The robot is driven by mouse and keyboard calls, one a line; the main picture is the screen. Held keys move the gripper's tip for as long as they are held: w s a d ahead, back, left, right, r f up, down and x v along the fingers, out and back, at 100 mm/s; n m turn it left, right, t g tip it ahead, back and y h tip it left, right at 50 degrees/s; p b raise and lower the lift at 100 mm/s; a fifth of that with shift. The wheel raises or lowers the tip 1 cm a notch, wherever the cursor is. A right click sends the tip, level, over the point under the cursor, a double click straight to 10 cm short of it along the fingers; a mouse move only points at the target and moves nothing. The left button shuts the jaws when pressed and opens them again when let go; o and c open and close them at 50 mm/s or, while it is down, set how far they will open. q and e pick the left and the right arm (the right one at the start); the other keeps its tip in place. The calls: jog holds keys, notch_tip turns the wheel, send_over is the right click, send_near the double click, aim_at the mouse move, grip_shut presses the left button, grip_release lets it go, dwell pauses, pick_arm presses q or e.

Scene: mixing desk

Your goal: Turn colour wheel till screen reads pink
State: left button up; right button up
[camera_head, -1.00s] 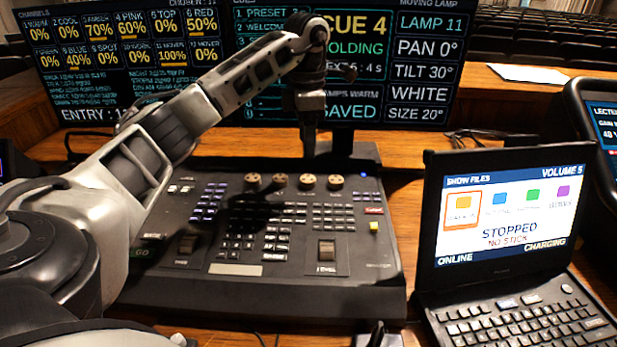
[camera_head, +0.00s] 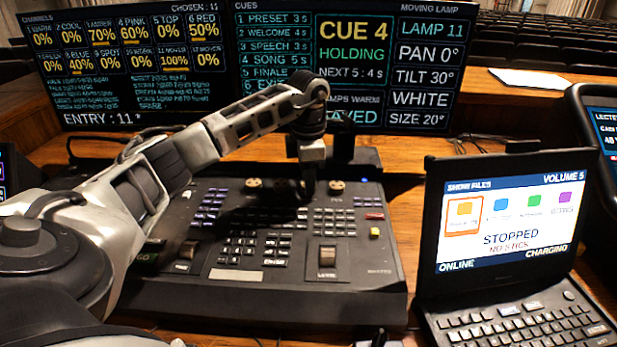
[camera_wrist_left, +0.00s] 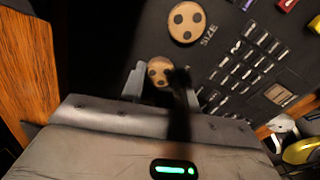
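The moving lamp screen (camera_head: 425,70) reads WHITE on its colour line, under LAMP 11, PAN 0° and TILT 30°. A row of round tan wheels sits at the back of the black desk (camera_head: 180,290). My left gripper (camera_head: 308,188) is lowered at the third wheel, largely hiding it in the head view. In the left wrist view that wheel (camera_wrist_left: 159,71) shows between my two fingers, beside the wheel marked SIZE (camera_wrist_left: 186,22). The fingers stand apart on either side of it; whether they touch it is unclear. Its label is hidden. My right gripper is not seen.
The SIZE wheel (camera_head: 336,186) stands close on the right of my left gripper, another wheel (camera_head: 253,183) further left. Keys fill the desk in front. The screens rise behind. A laptop (camera_head: 505,230) stands at the right.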

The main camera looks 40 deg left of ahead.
pick_arm(q)
jog(key=shift+c, duration=0.6)
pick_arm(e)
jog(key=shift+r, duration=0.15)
pick_arm(q)
jog(key=shift+r+n+p, duration=0.1)
jog(key=shift+n+p, duration=0.4)
jog(key=shift+n, duration=0.1)
jog(key=n+p, duration=0.2)
jog(key=n, duration=0.1)
jog(key=shift+n, duration=0.7)
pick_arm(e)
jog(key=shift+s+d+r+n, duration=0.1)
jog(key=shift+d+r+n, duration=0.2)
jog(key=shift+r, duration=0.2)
